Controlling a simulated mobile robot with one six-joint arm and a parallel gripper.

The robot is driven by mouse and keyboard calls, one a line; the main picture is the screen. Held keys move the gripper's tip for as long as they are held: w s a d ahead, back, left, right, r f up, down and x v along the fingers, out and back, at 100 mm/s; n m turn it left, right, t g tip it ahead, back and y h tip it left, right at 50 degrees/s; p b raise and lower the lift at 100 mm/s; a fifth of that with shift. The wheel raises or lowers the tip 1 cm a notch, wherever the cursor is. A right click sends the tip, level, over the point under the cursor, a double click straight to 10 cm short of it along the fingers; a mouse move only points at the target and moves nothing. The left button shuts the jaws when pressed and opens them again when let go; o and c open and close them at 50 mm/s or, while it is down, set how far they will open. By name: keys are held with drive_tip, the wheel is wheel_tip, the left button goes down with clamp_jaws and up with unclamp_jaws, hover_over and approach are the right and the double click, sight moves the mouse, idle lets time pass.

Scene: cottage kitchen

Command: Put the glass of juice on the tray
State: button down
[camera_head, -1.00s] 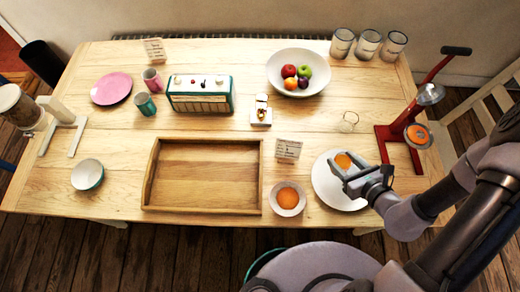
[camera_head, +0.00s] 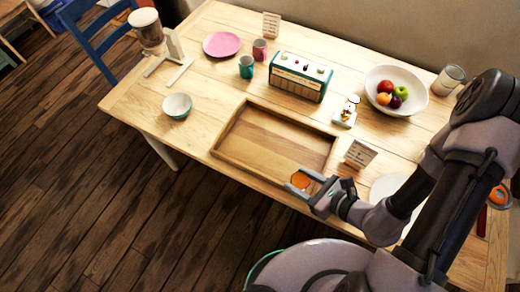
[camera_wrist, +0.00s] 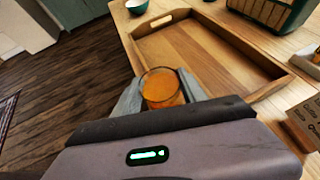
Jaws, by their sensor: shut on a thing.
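My gripper (camera_head: 305,183) is shut on the glass of juice (camera_wrist: 162,90), an open clear glass of orange juice that stands between the two fingers in the wrist view. In the head view the juice (camera_head: 300,180) shows as a small orange patch between the fingers. The wooden tray (camera_head: 275,140) lies on the table, empty, with a raised rim and a handle slot. My gripper and the glass are at the tray's front right corner in the head view. The tray floor (camera_wrist: 200,52) shows beyond the glass in the wrist view. The height of the glass is unclear.
A small card (camera_head: 360,154) stands right of the tray. A white plate (camera_head: 385,187) is partly hidden by my arm. A radio (camera_head: 300,76), cups, a fruit bowl (camera_head: 397,105) and a small bowl (camera_head: 177,106) stand around the tray. Open floor lies in front of the table.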

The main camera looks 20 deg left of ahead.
drive_tip(key=shift+s+a, duration=0.25)
drive_tip(key=shift+w+a+f+b, duration=0.1)
drive_tip(key=shift+w+f+b, duration=0.05)
drive_tip(key=shift+w+b, duration=0.2)
drive_tip(key=w+a+b, duration=0.1)
drive_tip(key=w+a, duration=0.2)
drive_tip(key=w, duration=0.1)
drive_tip(key=w+a+b, duration=0.1)
drive_tip(key=w+a, duration=0.1)
drive_tip(key=w, duration=0.2)
drive_tip(key=w+a+f+b, duration=0.1)
drive_tip(key=w+a, duration=0.2)
drive_tip(key=w, duration=0.1)
drive_tip(key=shift+w+a+f, duration=0.1)
drive_tip(key=shift+w+a, duration=0.25)
drive_tip(key=shift+w, duration=0.05)
drive_tip(key=shift+f+b, duration=0.85)
drive_tip(key=shift+f, duration=0.9)
drive_tip(key=shift+f, duration=0.1)
drive_tip(key=c, duration=0.6)
unclamp_jaws()
drive_tip(key=shift+c, duration=0.2)
